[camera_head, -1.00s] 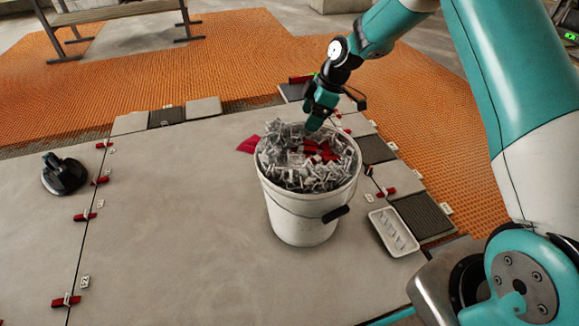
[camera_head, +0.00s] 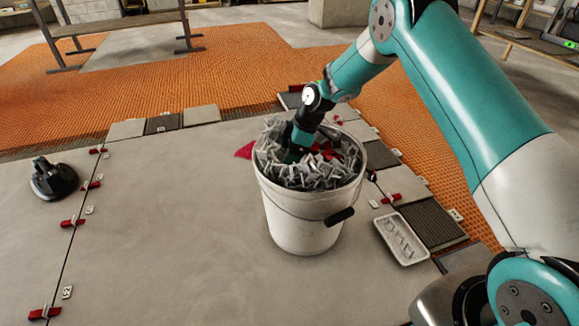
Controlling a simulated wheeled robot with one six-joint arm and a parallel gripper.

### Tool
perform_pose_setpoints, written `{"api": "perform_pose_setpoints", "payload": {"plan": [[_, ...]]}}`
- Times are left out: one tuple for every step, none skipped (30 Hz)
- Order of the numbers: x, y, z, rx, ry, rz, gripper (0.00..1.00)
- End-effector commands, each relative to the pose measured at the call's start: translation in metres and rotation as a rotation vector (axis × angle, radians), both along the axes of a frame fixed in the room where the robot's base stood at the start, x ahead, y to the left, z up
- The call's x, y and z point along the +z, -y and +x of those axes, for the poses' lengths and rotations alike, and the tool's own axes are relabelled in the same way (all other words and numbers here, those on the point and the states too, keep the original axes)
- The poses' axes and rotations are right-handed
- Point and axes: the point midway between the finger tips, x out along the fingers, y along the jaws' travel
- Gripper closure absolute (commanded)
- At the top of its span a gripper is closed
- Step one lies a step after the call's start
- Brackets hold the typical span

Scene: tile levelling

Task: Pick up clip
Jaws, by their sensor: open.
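A white bucket (camera_head: 300,222) stands on the large grey tile floor near the middle of the view. It is heaped with several pale grey clips (camera_head: 318,176) and some red wedges (camera_head: 325,150). My gripper (camera_head: 291,157) points down into the left part of the heap, among the clips. Its fingertips are partly hidden by the clips and by the gripper body. I see no clip clearly held between the fingers.
A white tray (camera_head: 418,252) lies right of the bucket. A black suction cup tool (camera_head: 53,180) sits at the left. Red wedges and clips (camera_head: 72,221) line the tile joints. A bench (camera_head: 130,22) stands at the back left.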

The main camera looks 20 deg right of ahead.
Motion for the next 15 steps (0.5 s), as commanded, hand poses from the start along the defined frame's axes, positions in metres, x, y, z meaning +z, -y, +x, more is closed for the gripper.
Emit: {"api": "perform_pose_setpoints", "payload": {"plan": [[-0.0143,-0.0038,0.0003,0.002,-0.001,0.000,0.30],[-0.0169,-0.0051,0.0008,0.000,-0.001,0.000,0.30],[-0.0189,-0.0066,0.0014,0.000,-0.001,0.000,0.30],[-0.0193,-0.0071,0.0017,0.000,0.000,0.000,0.30],[-0.0191,-0.0076,0.0019,0.000,0.000,0.000,0.30],[-0.0183,-0.0076,0.0019,0.000,0.000,0.000,0.30],[-0.0177,-0.0075,0.0018,-0.001,0.000,0.000,0.30],[-0.0175,-0.0075,0.0018,-0.001,0.000,0.000,0.30],[-0.0174,-0.0075,0.0017,-0.001,0.000,0.000,0.30],[-0.0174,-0.0075,0.0017,-0.001,0.000,0.000,0.30],[-0.0174,-0.0075,0.0016,-0.001,0.000,0.000,0.37],[-0.0173,-0.0074,0.0016,-0.001,0.000,0.000,0.46],[-0.0173,-0.0074,0.0016,-0.001,0.000,0.000,0.53],[-0.0173,-0.0074,0.0016,0.000,0.000,0.000,0.60],[-0.0173,-0.0074,0.0016,0.000,0.000,0.000,0.69]]}}
